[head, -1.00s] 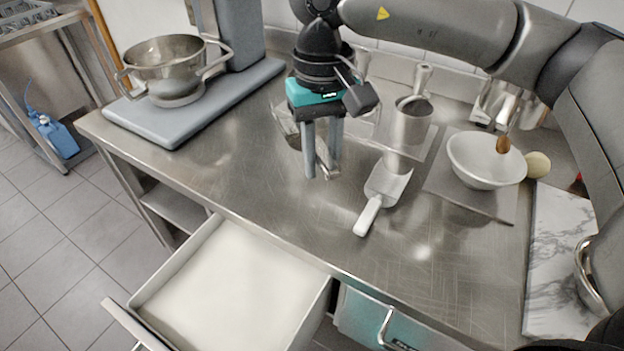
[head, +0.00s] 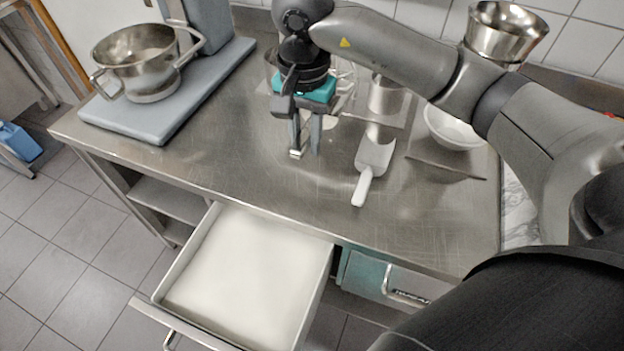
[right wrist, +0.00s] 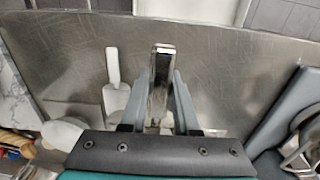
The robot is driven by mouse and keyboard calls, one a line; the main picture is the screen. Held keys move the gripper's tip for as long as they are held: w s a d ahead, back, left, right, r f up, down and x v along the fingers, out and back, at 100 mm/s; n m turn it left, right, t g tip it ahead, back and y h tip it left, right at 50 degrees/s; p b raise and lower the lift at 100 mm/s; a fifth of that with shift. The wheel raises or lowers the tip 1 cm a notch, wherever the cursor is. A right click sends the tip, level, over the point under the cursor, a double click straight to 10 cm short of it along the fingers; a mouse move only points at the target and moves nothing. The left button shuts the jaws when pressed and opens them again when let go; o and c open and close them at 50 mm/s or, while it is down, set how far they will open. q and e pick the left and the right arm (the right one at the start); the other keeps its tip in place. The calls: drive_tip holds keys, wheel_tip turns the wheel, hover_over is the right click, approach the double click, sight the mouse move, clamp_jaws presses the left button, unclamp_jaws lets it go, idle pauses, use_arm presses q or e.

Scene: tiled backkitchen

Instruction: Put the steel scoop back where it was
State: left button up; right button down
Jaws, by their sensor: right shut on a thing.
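My right gripper (head: 305,148) points down above the steel worktop, to the left of a white-handled scoop. Its fingers are shut on a narrow steel piece, which I take to be the handle of the steel scoop (right wrist: 161,62). In the right wrist view the piece stands out past the fingertips (right wrist: 170,95) with a bright squared end. In the head view that end (head: 295,154) shows at the left fingertip. The rest of the scoop is mostly hidden behind the fingers and wrist. My left gripper is not in view.
The white-handled scoop (head: 375,157) lies right of the gripper, near a steel beaker (head: 386,97) and white bowl (head: 452,128). A scale (head: 170,115) with a steel pot (head: 140,58) stands left. An empty-looking drawer (head: 245,275) is open below the front edge. The worktop's front middle is clear.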

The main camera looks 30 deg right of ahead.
sight(307, 201)
wheel_tip(307, 201, down, 16)
drive_tip(key=shift+r, duration=0.15)
idle(0.3)
drive_tip(key=shift+b, duration=0.35)
drive_tip(key=c, duration=0.7)
unclamp_jaws()
drive_tip(key=shift+o, duration=0.2)
wheel_tip(307, 201, up, 12)
